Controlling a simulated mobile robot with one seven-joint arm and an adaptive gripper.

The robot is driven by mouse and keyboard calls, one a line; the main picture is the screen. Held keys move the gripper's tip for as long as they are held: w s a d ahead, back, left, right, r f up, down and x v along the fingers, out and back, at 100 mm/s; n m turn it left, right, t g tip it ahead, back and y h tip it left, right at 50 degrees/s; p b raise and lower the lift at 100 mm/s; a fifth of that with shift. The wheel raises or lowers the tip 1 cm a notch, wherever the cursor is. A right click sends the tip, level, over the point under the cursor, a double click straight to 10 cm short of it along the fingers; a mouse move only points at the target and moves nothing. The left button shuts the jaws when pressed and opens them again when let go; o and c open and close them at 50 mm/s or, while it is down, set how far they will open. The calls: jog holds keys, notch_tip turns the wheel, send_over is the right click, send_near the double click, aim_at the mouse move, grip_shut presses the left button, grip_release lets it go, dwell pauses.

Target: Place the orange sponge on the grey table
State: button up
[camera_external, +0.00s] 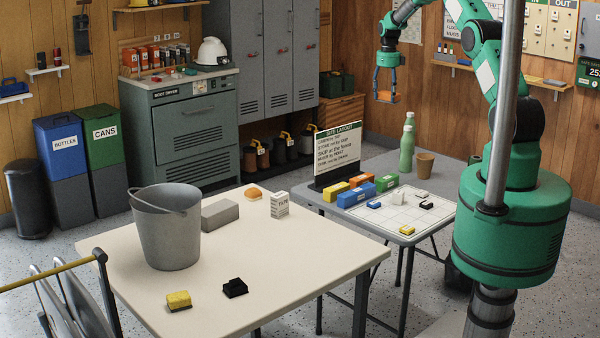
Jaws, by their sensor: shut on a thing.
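My gripper (386,88) is high in the air, above and behind the grey table, pointing down. It is shut on the orange sponge (385,98), which shows as a small orange piece low between the fingers; the fingers hide part of it. The grey table (452,181) stands right of centre, below the gripper. The sponge is well clear of the tabletop and touches nothing but the gripper.
The grey table bears a sign (338,153), several coloured blocks, a white gridded sheet (385,217), a green bottle (407,145) and a brown cup (425,165). Its back right is partly bare. A cream table (280,260) with a grey bucket (167,235) stands in front.

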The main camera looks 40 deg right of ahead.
send_over(383, 164)
notch_tip(383, 164, down, 18)
jog(key=shift+f, duration=0.1)
dwell(0.3)
jog(key=shift+f, duration=3)
jog(key=shift+f+b, duration=0.35)
jog(key=shift+f, duration=1.55)
jog(key=shift+f, duration=0.15)
jog(key=o, duration=0.9)
jog(key=shift+o, duration=0.2)
jog(key=shift+s, duration=0.1)
